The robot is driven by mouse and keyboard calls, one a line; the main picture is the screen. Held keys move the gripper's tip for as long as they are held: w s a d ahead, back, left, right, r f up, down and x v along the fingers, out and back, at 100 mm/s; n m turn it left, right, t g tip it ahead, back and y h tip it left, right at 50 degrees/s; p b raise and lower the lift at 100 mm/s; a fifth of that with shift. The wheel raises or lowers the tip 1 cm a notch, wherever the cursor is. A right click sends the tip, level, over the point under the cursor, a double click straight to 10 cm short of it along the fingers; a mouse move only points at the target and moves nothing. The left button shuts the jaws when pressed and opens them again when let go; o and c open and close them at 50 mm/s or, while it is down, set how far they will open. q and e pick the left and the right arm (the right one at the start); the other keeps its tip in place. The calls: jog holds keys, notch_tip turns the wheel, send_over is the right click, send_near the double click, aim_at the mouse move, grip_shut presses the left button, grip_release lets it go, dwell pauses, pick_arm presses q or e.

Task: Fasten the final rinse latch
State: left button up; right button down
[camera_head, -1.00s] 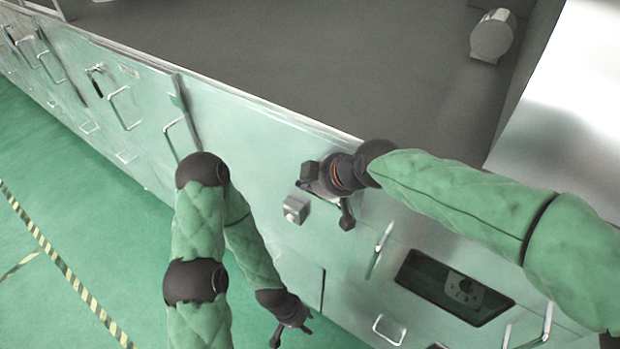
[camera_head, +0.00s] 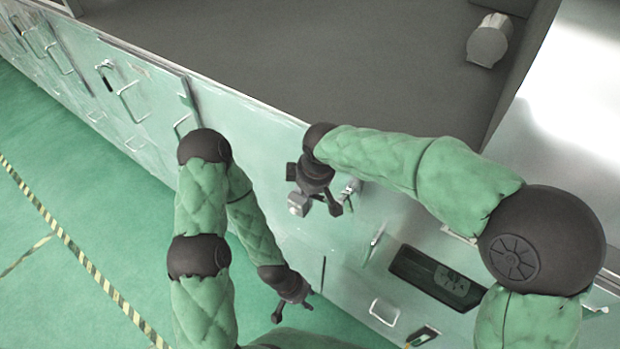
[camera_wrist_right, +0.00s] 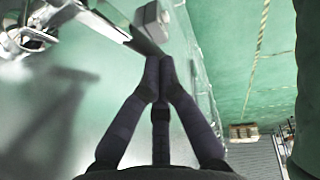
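A small silver latch (camera_head: 349,189) on the pale green machine front shows just right of my right gripper (camera_head: 335,209). A grey block (camera_head: 298,204) stands out from the panel on the gripper's left. In the right wrist view, a metal bar (camera_wrist_right: 108,21) runs toward the grey block (camera_wrist_right: 152,22). The fingers of my right gripper (camera_wrist_right: 160,72) come together at the bar's dark end; I cannot tell whether they touch it. Nothing shows clasped between them. My left gripper (camera_head: 292,305) hangs low before the panel, fingers apart and empty.
The machine front (camera_head: 262,150) carries several handles and a dark window (camera_head: 437,278) at lower right. A grey cylinder (camera_head: 488,40) sits on the dark top. The green floor (camera_head: 80,240) at left is open, with a striped line.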

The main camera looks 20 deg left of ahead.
jog(key=s+d+f+g+h+p, duration=0.1)
jog(key=d+f+g+h+p, duration=0.2)
jog(key=f+h+p, duration=0.3)
jog(key=shift+s+d+f+n+h, duration=0.25)
jog(key=shift+d+f+h, duration=0.25)
jog(key=shift+f+h, duration=0.7)
jog(key=shift+r, duration=0.2)
jog(key=shift+a, duration=0.1)
dwell(0.4)
